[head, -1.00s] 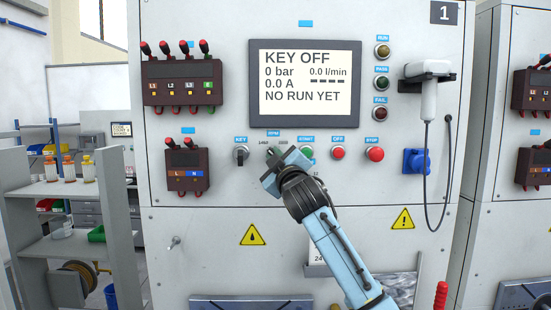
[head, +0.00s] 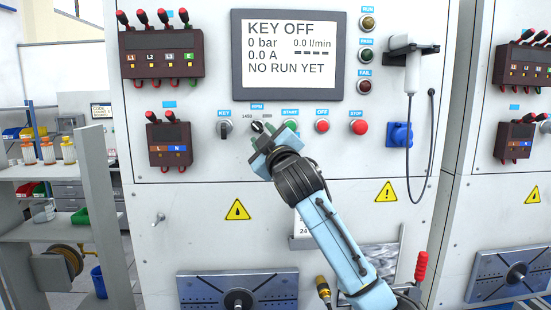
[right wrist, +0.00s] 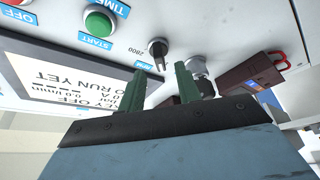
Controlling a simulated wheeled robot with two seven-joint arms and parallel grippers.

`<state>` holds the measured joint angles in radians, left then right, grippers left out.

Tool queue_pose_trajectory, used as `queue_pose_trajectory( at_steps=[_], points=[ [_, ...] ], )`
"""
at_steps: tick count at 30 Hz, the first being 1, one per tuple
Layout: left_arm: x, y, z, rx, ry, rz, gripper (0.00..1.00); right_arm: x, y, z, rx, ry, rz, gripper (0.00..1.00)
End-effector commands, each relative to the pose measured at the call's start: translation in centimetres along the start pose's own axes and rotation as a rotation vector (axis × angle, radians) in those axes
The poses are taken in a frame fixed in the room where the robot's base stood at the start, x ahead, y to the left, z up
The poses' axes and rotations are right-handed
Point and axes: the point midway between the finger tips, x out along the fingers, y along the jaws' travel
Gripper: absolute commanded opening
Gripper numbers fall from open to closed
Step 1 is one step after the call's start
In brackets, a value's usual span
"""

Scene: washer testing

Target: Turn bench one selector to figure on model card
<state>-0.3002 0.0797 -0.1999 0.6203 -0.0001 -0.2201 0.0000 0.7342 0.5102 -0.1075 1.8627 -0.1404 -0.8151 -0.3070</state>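The bench one RPM selector (head: 257,127) is a small round black knob on the grey panel, between the key switch and the green start button. Figures 1450 and 2800 flank it; I cannot tell surely which one it points at. It also shows in the right wrist view (right wrist: 157,48), just beyond my fingers. My right gripper (head: 262,142) is just below the selector. In the right wrist view its two green fingers (right wrist: 160,85) are apart with nothing between them. A white model card (head: 302,230) is mostly hidden behind my right arm. My left gripper is not in view.
The key switch (head: 225,127), start button (head: 290,125), red off button (head: 322,126) and red stop button (head: 358,127) sit close beside the selector. The screen (head: 290,55) above reads KEY OFF. A corded white handset (head: 410,70) hangs at right.

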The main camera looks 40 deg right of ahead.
Motion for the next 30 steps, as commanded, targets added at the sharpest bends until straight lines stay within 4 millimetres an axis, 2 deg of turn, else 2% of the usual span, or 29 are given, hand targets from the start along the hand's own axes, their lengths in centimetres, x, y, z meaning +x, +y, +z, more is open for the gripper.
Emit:
queue_pose_trajectory(
  at_steps=[6, 13, 19, 30],
  points=[
    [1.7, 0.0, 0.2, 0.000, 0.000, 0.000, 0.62, -4.5, -0.2, 0.2, -0.003, 0.001, 0.000, 0.34],
    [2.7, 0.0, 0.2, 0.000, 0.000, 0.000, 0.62, -7.9, -0.1, 0.1, -0.001, 0.001, 0.000, 0.34],
    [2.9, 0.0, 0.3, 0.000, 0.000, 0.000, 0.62, -9.1, 0.0, 0.0, -0.001, -0.001, 0.000, 0.34],
    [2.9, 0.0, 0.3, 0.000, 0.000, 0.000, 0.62, -9.2, 0.0, 0.0, -0.001, -0.001, 0.000, 0.34]
  ],
)
